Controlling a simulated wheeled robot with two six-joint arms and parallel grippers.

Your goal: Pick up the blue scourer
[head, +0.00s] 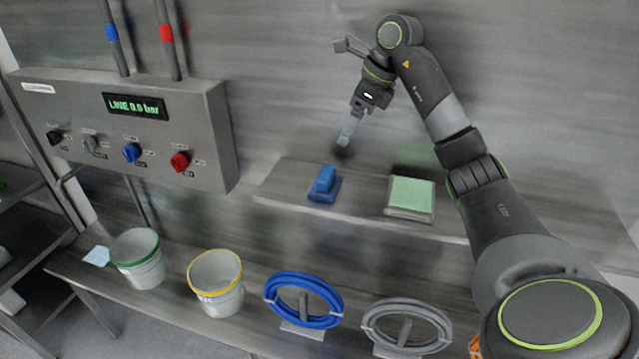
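The blue scourer (324,184) sits on the raised grey shelf, left of a pale green pad. It looks like a blue block on a flatter blue base. My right arm comes in from the right, and its gripper (345,141) points down above the shelf, a little above and to the right of the scourer in the picture. The gripper is apart from the scourer. Its fingers appear as one narrow grey shape, so their opening cannot be made out. My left gripper is not in the head view.
The pale green pad (411,193) lies on the shelf (285,182). Below stand a green-rimmed bucket (141,262), a yellow-rimmed bucket (218,287), a blue hose coil (303,301) and a grey hose coil (407,327). A control panel (130,130) juts out at left.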

